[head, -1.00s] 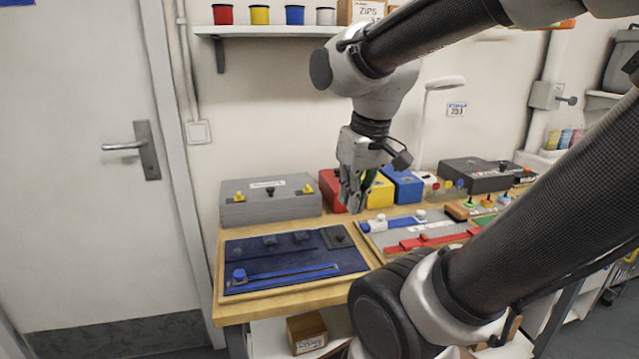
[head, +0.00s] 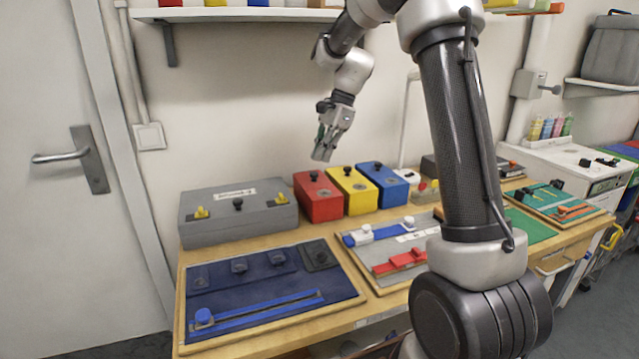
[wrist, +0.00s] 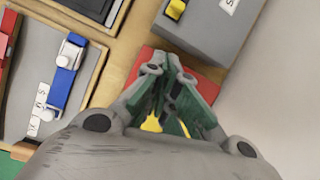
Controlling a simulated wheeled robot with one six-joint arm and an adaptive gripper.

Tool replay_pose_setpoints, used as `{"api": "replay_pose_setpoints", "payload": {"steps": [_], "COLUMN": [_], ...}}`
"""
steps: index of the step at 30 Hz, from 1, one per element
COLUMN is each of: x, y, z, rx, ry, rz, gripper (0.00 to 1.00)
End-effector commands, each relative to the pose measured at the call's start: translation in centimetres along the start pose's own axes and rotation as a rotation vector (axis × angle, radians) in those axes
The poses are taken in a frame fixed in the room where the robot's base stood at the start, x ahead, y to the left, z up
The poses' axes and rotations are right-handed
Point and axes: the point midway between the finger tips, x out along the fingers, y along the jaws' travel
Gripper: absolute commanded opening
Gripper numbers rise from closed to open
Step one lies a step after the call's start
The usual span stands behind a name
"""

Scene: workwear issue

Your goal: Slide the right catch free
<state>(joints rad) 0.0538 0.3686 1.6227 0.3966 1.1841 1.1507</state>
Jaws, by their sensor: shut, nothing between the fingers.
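A grey box (head: 240,228) with a pale label stands at the back left of the bench. Its lid edge carries a yellow left catch (head: 201,213) and a yellow right catch (head: 281,199), with a dark knob between them. In the wrist view the grey box (wrist: 205,38) is at the top, with one yellow catch (wrist: 175,9), apparently the right one, near the top edge. My gripper (head: 322,155) is shut and empty, in the air above the red box and to the right of the right catch, apart from it. It also shows in the wrist view (wrist: 172,78).
Red (head: 318,200), yellow (head: 353,193) and blue (head: 384,186) boxes with knobs stand just right of the grey box. A dark blue panel (head: 260,314) with a slider lies in front of it. A wall shelf (head: 240,15) hangs above.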

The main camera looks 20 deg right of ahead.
Motion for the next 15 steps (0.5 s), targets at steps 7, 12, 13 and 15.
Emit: {"api": "replay_pose_setpoints", "payload": {"steps": [7,12,13,15], "x": [0.02,0.01,0.01,0.02], "y": [0.29,0.30,0.30,0.31], "z": [0.49,0.48,0.48,0.48], "rx": [0.202,0.215,0.215,0.214], "ry": [-0.018,-0.017,-0.017,-0.017], "rz": [0.014,0.013,0.013,0.013], "gripper": [0.00,0.00,0.00,0.00]}}
